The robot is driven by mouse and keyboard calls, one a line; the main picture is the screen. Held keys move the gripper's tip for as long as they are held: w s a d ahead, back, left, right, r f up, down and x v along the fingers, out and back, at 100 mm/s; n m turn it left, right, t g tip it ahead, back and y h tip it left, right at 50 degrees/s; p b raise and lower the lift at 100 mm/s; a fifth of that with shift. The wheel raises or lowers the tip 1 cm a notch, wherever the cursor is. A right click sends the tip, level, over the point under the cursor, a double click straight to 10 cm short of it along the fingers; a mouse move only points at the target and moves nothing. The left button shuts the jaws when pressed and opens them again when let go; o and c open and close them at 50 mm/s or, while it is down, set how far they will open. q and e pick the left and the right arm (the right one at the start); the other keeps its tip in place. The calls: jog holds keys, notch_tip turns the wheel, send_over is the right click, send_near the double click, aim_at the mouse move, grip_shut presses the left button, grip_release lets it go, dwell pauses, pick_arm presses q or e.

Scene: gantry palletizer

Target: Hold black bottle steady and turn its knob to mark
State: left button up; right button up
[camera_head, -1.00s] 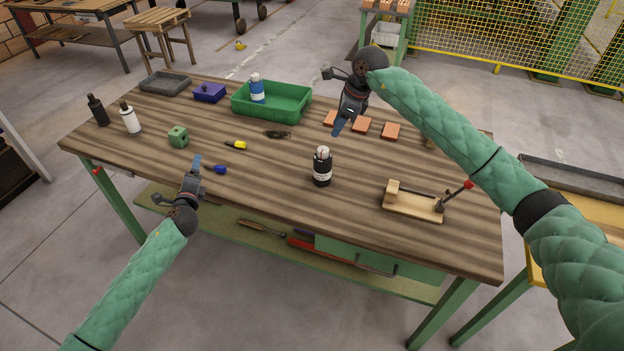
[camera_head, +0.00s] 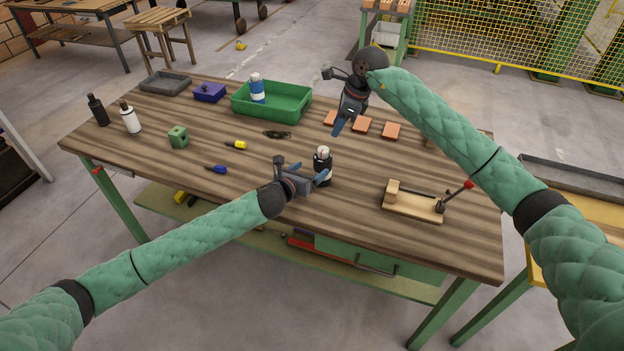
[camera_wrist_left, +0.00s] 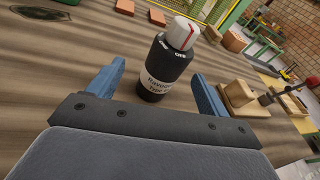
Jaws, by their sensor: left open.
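The black bottle (camera_head: 322,170) stands upright near the middle of the table. In the left wrist view the bottle (camera_wrist_left: 160,75) has a white label and a pale knob (camera_wrist_left: 183,33) with a red line on top; small white lettering shows on its shoulder. My left gripper (camera_head: 322,177) is open, low beside the bottle, and its blue fingers (camera_wrist_left: 155,90) lie to either side of it in the wrist view.
Several orange blocks (camera_head: 390,131) lie at the back right. A wooden fixture (camera_head: 414,206) with a red-tipped lever stands right. A green tray (camera_head: 290,112) holds a blue-and-white bottle (camera_head: 257,90). Another black bottle (camera_head: 97,110) and a white bottle (camera_head: 130,118) stand far left.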

pick_arm(q)
jog(key=shift+d+f+m+g+y, duration=0.3)
jog(key=shift+f+m+g, duration=0.15)
jog(key=shift+f, duration=0.35)
jog(key=shift+d+f+m+g+y, duration=0.25)
jog(key=shift+f+m+g, duration=0.1)
jog(key=shift+f+m, duration=0.3)
jog(key=shift+x, duration=3.85)
jog(key=shift+f, duration=0.15)
